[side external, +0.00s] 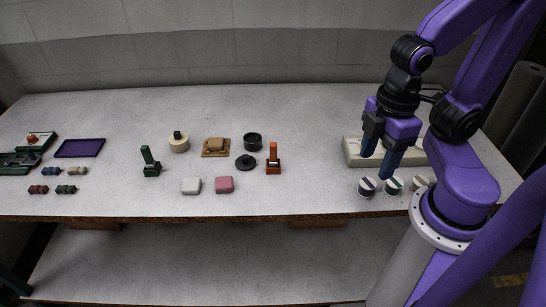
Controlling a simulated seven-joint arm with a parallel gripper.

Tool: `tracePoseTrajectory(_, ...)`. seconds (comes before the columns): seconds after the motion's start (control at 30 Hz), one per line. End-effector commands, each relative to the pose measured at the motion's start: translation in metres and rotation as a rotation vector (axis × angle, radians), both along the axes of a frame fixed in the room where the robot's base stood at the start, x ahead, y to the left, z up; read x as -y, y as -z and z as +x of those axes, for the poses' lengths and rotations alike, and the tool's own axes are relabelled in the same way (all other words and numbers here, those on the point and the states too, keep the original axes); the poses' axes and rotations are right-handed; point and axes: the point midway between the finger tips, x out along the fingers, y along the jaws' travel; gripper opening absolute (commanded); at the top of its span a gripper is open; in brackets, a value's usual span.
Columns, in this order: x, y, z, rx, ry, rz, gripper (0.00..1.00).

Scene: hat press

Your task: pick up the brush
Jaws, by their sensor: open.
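My gripper (378,160) is open and empty, pointing down at the right of the table, in front of the left part of a cream tray. I cannot tell for sure which thing is the brush. Candidates are a small brown piece (216,144) on a tan board near the table's middle, an orange piece with an upright handle (273,158) right of it, and a dark green piece with an upright handle (150,161) on the left. All of these are well to the left of my gripper and apart from it.
The cream tray (353,157) and several striped round pieces (367,187) lie near my gripper. Around the middle are a black ring (252,141), black disc (246,162), white block (191,186), pink block (224,184) and cream round piece (179,143). A purple tray (80,148) lies left.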

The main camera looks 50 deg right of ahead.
Motion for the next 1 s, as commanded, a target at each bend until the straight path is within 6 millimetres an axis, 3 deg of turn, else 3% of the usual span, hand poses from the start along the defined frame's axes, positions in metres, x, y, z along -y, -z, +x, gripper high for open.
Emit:
tracePoseTrajectory(0.17,-0.007,-0.002,0.015,-0.001,0.02,-0.003,0.56)
tracePoseTrajectory(0.27,-0.016,-0.005,0.037,-0.001,0.046,-0.005,0.56)
tracePoseTrajectory(0.63,-0.037,-0.012,0.141,-0.006,0.153,-0.016,0.56)
tracePoseTrajectory(1.0,-0.022,-0.007,0.244,-0.013,0.261,-0.024,0.56)
